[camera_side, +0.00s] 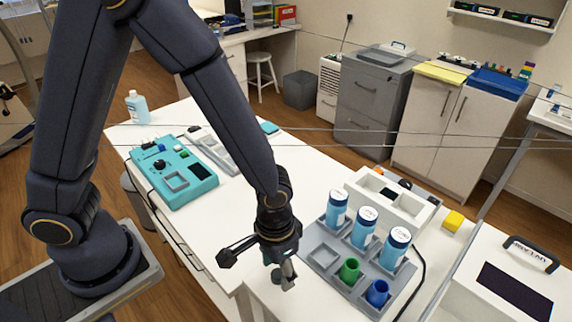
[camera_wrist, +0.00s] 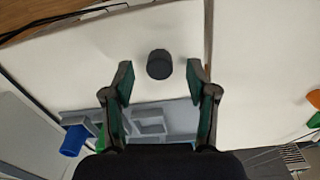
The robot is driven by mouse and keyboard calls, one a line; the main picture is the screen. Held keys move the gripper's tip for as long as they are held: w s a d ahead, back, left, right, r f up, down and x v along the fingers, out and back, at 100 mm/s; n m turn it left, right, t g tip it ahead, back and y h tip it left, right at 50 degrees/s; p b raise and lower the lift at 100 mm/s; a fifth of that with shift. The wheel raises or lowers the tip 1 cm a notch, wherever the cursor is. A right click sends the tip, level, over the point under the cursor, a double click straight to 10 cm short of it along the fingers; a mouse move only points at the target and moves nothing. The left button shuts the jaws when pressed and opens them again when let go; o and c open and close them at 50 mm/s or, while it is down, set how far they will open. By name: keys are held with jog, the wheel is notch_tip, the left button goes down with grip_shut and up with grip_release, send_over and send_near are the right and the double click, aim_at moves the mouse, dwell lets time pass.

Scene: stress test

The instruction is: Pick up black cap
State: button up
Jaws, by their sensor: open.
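The black cap (camera_wrist: 159,64) is a short dark round piece on the white table, in the upper middle of the wrist view. I cannot make it out in the side view. My gripper (camera_wrist: 160,80) is open, with its two green-padded fingers apart and nothing between them. The cap lies just beyond the fingertips, roughly centred between them. In the side view my gripper (camera_side: 284,274) points down over the table, close to the left of the grey tray.
The grey tray (camera_side: 322,257) holds several blue bottles with white caps, a green cup (camera_side: 349,270) and a blue cup (camera_side: 377,292). A teal device (camera_side: 180,185) stands on the table at left. A white box (camera_side: 495,285) stands at right. A table edge or seam runs beside the cap.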

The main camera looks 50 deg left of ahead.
jog(key=shift+f, duration=0.45)
jog(key=shift+c, duration=0.3)
jog(key=c, duration=0.8)
jog(key=shift+r, duration=0.15)
